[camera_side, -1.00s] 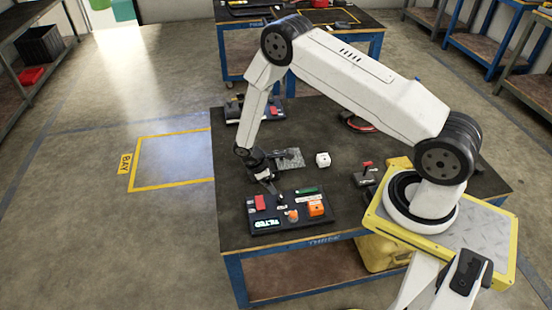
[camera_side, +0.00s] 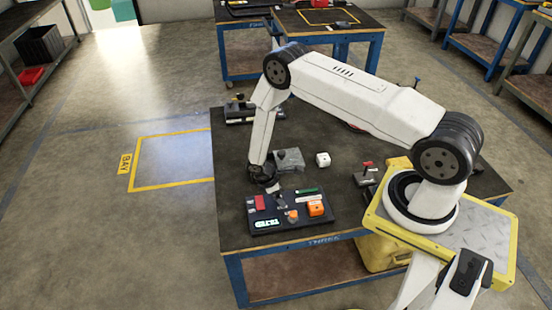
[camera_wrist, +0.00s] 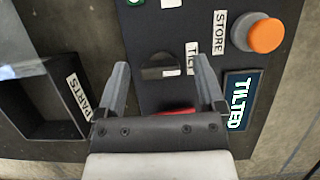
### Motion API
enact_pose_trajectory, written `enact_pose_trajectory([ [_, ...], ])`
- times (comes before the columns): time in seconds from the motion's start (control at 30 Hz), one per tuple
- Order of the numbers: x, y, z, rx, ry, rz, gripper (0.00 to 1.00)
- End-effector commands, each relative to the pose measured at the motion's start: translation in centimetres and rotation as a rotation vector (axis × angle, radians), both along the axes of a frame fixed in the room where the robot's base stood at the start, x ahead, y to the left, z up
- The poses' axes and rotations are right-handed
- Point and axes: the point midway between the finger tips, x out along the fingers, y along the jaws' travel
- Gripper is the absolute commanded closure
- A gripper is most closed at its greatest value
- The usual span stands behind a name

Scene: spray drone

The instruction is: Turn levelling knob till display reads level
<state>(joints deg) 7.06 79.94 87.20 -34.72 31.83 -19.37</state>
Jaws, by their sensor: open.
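A dark control panel (camera_side: 280,222) lies on the near part of the table. Its display (camera_wrist: 240,100) reads TILTED in the wrist view; the display (camera_side: 267,224) is too small to read surely in the side view. A dark knob (camera_wrist: 160,70) with a pale pointer mark sits on the panel, its label partly hidden by a finger. My gripper (camera_wrist: 160,66) is open and empty. Its fingers appear on either side of the knob in the wrist view; I cannot tell how far above it they are. In the side view my gripper (camera_side: 272,186) is at the panel's far edge.
An orange button (camera_wrist: 265,35) is beside a STORE label. A red part (camera_wrist: 172,111) is partly hidden behind my gripper. A dark tray (camera_wrist: 45,100) marked PARTS lies left.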

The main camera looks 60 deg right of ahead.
Motion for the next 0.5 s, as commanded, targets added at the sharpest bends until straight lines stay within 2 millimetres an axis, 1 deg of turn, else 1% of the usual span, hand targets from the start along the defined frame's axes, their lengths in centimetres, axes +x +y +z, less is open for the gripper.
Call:
enact_pose_trajectory([
  [0.23, -0.02, -0.02, -0.06, 0.000, 0.000, 0.000, 0.12],
  [0.27, -0.02, -0.02, -0.06, 0.000, 0.000, 0.000, 0.18],
  [0.3, -0.01, -0.01, -0.05, 0.000, 0.000, 0.000, 0.31],
  [0.37, -0.01, -0.01, -0.05, 0.000, 0.000, 0.000, 0.50],
  [0.4, -0.01, -0.01, -0.05, 0.000, 0.000, 0.000, 0.63],
  [0.47, -0.02, -0.01, -0.05, 0.000, 0.000, 0.000, 0.82],
  [0.5, -0.02, -0.01, -0.05, 0.000, 0.000, 0.000, 0.94],
])
